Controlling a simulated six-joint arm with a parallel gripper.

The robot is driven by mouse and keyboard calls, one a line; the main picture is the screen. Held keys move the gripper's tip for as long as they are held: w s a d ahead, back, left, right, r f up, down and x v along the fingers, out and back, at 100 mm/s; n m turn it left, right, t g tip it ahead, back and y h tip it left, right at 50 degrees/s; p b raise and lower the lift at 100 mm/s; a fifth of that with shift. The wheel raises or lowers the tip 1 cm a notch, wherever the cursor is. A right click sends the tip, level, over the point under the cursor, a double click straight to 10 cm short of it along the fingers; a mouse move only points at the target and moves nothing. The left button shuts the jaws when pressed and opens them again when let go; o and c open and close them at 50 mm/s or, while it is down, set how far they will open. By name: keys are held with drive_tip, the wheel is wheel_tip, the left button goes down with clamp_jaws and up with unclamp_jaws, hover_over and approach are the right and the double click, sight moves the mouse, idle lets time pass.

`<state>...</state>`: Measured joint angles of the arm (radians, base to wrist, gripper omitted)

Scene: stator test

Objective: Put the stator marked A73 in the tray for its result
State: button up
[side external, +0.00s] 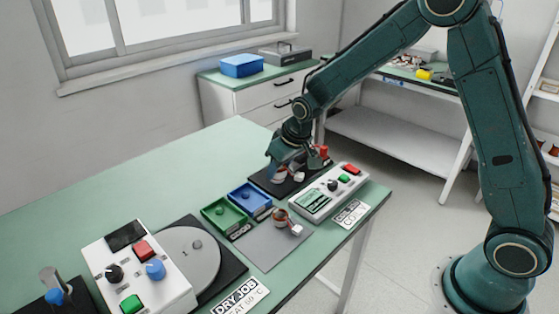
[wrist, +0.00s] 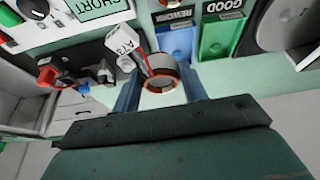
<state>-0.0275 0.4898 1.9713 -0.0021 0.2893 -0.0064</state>
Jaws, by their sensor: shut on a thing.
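My gripper (wrist: 160,88) is shut on a stator (wrist: 162,75), a ring with orange-brown edges, held between the two blue fingers. A white tag (wrist: 123,44) reading A73 hangs from its leads. In the side external view my gripper (side external: 279,172) is at the black test mat (side external: 262,184); I cannot tell whether the stator is clear of it. The tester's screen (wrist: 103,8) reads SHORT. The blue tray (wrist: 176,42) is labelled REWORK and the green tray (wrist: 216,38) GOOD. Both trays (side external: 249,198) (side external: 224,214) look empty in the side external view.
A second stator (side external: 281,218) with a white tag lies on a grey mat (side external: 268,246) before the trays. The tester box (side external: 328,191) stands right of it. Red and black clips (wrist: 52,75) are beside the held stator. A turntable (side external: 188,258) and control box (side external: 138,270) stand front left.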

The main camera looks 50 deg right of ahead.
drive_tip(key=m+h, duration=0.1)
drive_tip(key=m, duration=0.2)
hover_over(245, 193)
drive_tip(key=f, duration=0.3)
drive_tip(key=shift+s+a+f, duration=0.1)
drive_tip(key=shift+s+f, duration=0.15)
drive_tip(key=shift+s, duration=0.05)
drive_tip(key=shift+f, duration=0.25)
drive_tip(key=shift+f, duration=2.1)
drive_tip(key=shift+f, duration=1.45)
drive_tip(key=o, duration=1.1)
drive_tip(key=shift+s, duration=0.1)
